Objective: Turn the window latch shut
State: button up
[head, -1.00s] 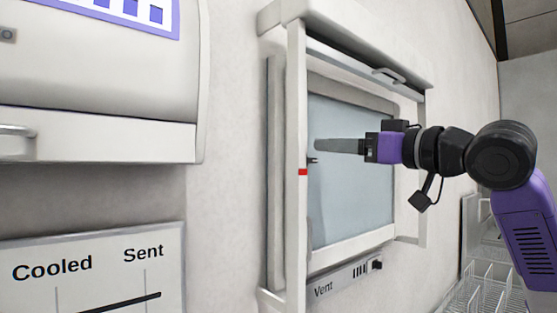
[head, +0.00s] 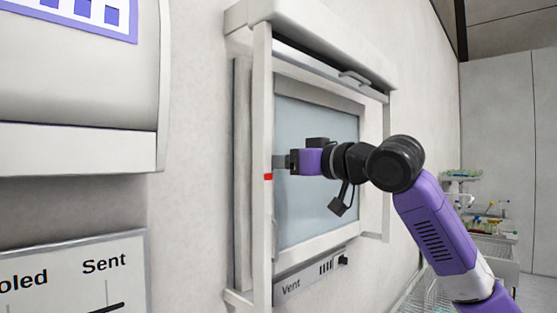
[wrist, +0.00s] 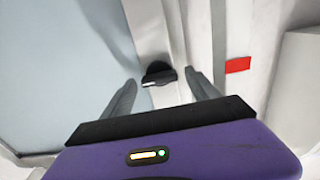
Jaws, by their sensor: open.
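The window (head: 318,135) is a grey-blue pane in a white frame on the wall. Its latch (wrist: 158,73) is a small dark knob with a short handle on the frame's white stile, seen in the wrist view. My gripper (wrist: 160,90) is open, with one grey finger on each side of the latch in that view; no contact is visible. In the head view my gripper (head: 279,162) is at the window's left side, and the latch is hidden behind it. A red mark (wrist: 238,65) is on the frame to the right of the latch; it also shows in the head view (head: 268,177).
A shutter housing with a handle (head: 355,78) juts out above the window. A panel labelled Vent (head: 300,284) is below it. A white cabinet (head: 80,95) and a sign (head: 75,270) are at left. Wire racks (head: 425,292) stand at lower right.

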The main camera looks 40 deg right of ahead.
jog(key=c, duration=1.4)
jog(key=shift+o, duration=0.2)
jog(key=shift+f+n, duration=0.1)
jog(key=shift+n, duration=0.2)
jog(key=shift+a+f+n+b, duration=0.15)
jog(key=shift+n+b, duration=1)
jog(key=shift+n, duration=3.15)
jog(key=shift+a+f+n+b, duration=0.1)
jog(key=shift+n+b, duration=1.05)
jog(key=shift+n, duration=3.15)
